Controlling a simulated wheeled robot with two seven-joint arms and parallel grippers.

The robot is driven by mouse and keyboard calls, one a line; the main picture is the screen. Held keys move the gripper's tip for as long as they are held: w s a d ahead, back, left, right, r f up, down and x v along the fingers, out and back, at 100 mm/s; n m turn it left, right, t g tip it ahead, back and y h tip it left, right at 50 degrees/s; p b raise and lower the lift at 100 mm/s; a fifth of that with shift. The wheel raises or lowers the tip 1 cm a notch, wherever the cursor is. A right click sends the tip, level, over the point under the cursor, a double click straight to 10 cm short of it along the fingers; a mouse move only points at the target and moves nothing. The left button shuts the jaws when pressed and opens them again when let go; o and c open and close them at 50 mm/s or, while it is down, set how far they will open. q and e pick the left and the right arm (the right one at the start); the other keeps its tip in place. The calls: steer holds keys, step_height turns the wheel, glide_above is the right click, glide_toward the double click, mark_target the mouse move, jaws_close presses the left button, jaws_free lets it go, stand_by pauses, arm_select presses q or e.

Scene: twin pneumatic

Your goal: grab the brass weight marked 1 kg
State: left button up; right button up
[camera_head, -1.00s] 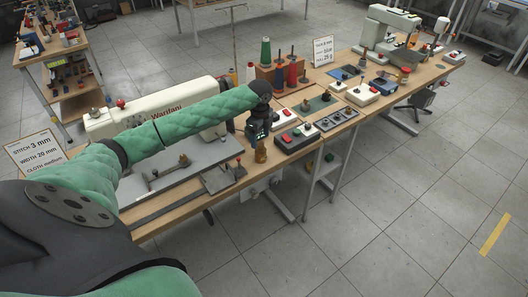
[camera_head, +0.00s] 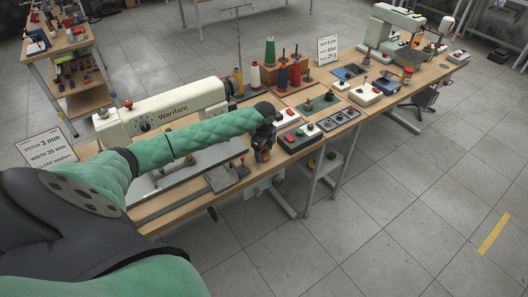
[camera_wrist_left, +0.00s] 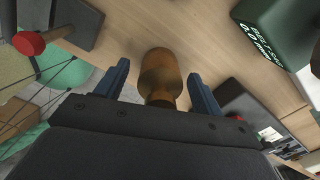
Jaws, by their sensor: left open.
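The brass weight (camera_wrist_left: 160,75) stands on the wooden table in the left wrist view, between the two open blue-grey fingers of my left gripper (camera_wrist_left: 158,82). Gaps show on both sides of it, so the fingers appear apart from it. No marking is readable on it. In the head view, my left gripper (camera_head: 263,150) is lowered over the table's front edge and largely hides the weight (camera_head: 264,157). My right gripper is not in view.
A dark green box with white lettering (camera_wrist_left: 280,30) stands close on the right in the wrist view. A red knob (camera_wrist_left: 28,43) is at the left. In the head view, a sewing machine (camera_head: 165,107) stands left and a control box with buttons (camera_head: 298,138) right.

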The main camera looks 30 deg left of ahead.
arm_select(q)
steer(key=shift+c, duration=0.5)
jaws_close()
steer(key=shift+r, duration=0.1)
